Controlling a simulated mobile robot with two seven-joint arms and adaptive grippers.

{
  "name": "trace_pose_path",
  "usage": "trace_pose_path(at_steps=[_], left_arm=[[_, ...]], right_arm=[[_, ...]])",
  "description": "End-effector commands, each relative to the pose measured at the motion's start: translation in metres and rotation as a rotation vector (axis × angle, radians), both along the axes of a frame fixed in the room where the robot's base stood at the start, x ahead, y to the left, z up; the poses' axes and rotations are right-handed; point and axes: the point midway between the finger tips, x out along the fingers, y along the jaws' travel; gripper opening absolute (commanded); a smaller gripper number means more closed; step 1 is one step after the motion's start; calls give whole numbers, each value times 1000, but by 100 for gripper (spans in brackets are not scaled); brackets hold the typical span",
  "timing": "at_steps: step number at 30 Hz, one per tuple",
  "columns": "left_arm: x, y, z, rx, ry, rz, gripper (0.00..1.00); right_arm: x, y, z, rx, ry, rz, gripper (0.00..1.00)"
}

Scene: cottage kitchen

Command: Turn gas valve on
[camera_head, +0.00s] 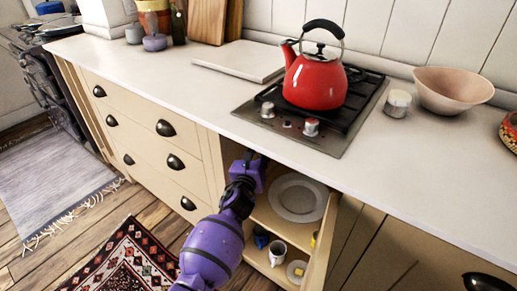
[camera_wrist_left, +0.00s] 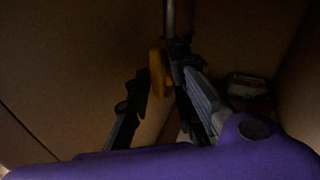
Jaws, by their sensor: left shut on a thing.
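My left arm reaches into the open cabinet under the hob. In the head view the left gripper (camera_head: 251,160) is at the upper part of the opening, its fingertips hidden by the counter edge. In the dark left wrist view, a yellow-orange piece (camera_wrist_left: 157,73), apparently the gas valve handle, lies beside a vertical grey pipe (camera_wrist_left: 179,22). The left gripper (camera_wrist_left: 165,82) has its fingers on either side of it and is shut on it. The exact contact and the valve body are too dark to make out. My right gripper is in neither view.
A red kettle (camera_head: 315,82) stands on the gas hob (camera_head: 340,137) above. The cabinet holds a grey plate (camera_head: 298,198), a white mug (camera_head: 277,252) and small items. Cabinet walls close in around the gripper. A pale bowl (camera_head: 452,91) stands right of the hob.

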Motion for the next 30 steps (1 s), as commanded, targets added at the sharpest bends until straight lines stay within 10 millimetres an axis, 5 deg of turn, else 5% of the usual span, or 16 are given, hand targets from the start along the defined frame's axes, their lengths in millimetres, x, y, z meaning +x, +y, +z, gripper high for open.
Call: trace_pose_path(at_steps=[5, 6, 8, 20, 30], left_arm=[[0, 0, -1, -5, 3, 1, 0], [0, 1, -1, -5, 3, 1, 26], [0, 1, -1, -4, 2, 1, 33], [-4, 3, -1, 1, -1, 2, 33], [-62, 17, 3, 1, 1, 0, 33]], right_arm=[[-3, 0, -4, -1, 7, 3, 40], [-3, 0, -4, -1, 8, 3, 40], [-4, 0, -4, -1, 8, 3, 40], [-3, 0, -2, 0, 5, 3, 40], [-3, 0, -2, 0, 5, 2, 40]])
